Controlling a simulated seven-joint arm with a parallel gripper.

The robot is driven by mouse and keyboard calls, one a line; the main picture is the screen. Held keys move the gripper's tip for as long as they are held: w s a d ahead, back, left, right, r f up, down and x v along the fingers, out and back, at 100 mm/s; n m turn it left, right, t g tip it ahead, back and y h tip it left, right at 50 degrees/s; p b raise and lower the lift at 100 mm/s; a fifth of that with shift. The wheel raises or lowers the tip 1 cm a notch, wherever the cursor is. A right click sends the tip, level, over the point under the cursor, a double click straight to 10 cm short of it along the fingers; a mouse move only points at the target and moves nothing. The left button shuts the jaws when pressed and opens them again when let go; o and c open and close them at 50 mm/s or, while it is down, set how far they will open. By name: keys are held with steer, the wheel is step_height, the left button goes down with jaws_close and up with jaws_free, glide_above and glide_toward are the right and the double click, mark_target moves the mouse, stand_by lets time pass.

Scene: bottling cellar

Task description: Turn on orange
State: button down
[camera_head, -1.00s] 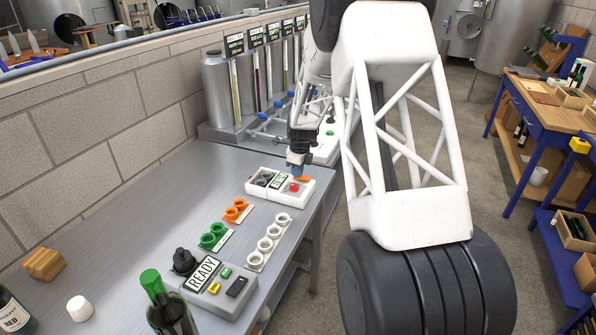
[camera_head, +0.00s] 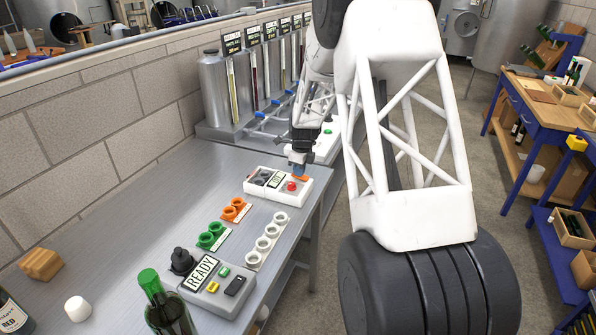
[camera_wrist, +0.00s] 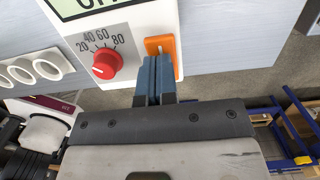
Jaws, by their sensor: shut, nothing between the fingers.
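A white control box (camera_head: 262,190) lies on the steel bench in the head view. It carries a sign, a red dial (camera_head: 292,186) and an orange switch (camera_head: 301,178). In the wrist view the orange switch (camera_wrist: 161,44) sits at the box's right end, beside the red dial (camera_wrist: 106,64) with its number scale. My gripper (camera_wrist: 156,62) is shut and empty, with its blue fingertips over the near end of the orange switch and hiding part of it. I cannot tell whether they touch it. In the head view my gripper (camera_head: 298,168) is directly above the switch.
White rings (camera_head: 268,243), orange cups (camera_head: 234,209) and green cups (camera_head: 212,236) stand nearer on the bench. A grey box with a READY sign (camera_head: 203,271) and a green-capped bottle (camera_head: 165,303) are at the front. Dispensing columns (camera_head: 257,85) stand behind. The left bench is mostly clear.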

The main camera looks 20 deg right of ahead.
steer(key=shift+r, duration=0.15)
step_height(320, 180, up, 14)
steer(key=s+d, duration=0.1)
steer(key=shift+s+d+f, duration=0.2)
steer(key=shift+s+d, duration=0.05)
steer(key=shift+d, duration=0.05)
stand_by(0.5)
steer(key=shift+w+a+t, duration=0.3)
steer(key=shift+w+a, duration=0.1)
steer(key=shift+w, duration=0.2)
steer(key=shift+f, duration=0.1)
stand_by(0.3)
glide_toward(305, 178)
steer(key=w+a+f, duration=0.1)
steer(key=f, duration=0.1)
steer(key=w+a+f, duration=0.1)
steer(key=f, duration=0.1)
steer(key=w+a+f, duration=0.1)
steer(key=w+f, duration=0.1)
steer(key=shift+f, duration=0.4)
stand_by(0.4)
